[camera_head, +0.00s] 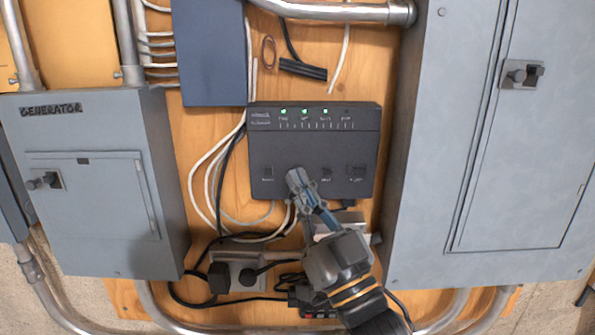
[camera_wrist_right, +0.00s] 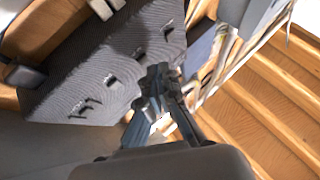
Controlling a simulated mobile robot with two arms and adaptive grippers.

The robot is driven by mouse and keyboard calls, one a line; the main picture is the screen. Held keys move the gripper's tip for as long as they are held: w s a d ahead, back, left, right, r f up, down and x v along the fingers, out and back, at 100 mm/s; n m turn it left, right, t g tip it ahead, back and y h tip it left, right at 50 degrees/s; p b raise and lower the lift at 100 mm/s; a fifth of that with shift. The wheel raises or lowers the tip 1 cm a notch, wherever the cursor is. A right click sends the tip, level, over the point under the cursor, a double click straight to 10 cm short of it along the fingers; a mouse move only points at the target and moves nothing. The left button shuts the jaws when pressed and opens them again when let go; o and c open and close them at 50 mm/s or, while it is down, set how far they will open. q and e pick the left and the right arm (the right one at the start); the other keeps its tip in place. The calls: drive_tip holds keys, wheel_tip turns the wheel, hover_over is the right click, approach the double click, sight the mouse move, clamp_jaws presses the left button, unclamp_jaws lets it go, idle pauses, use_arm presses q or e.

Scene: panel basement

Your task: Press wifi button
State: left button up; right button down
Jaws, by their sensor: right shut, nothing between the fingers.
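The black router box (camera_head: 312,140) is mounted on the wooden board, with lit indicator lights (camera_head: 304,111) along its top. A row of small dark buttons runs along its lower front, including a left one (camera_head: 268,171) and a far-right one (camera_head: 357,170). Their labels are too small to read, so I cannot tell which is wifi. My right gripper (camera_head: 294,178) is shut and empty, its tips over the lower front left of centre, hiding part of the row. In the right wrist view the fingertips (camera_wrist_right: 156,75) overlap the router (camera_wrist_right: 70,60); contact is unclear. My left gripper is not visible.
A grey generator panel (camera_head: 90,200) stands at left and a large grey electrical panel (camera_head: 490,150) at right. A blue-grey box (camera_head: 212,55) is above left. Loose cables and a power outlet (camera_head: 242,272) with plugs lie below the router.

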drive_tip(key=shift+w, duration=0.35)
drive_tip(key=shift+w, duration=0.35)
idle(0.6)
drive_tip(key=shift+s, duration=0.2)
drive_tip(key=shift+s+p, duration=0.3)
drive_tip(key=shift+s, duration=0.3)
drive_tip(key=s, duration=0.5)
idle(0.4)
idle(0.3)
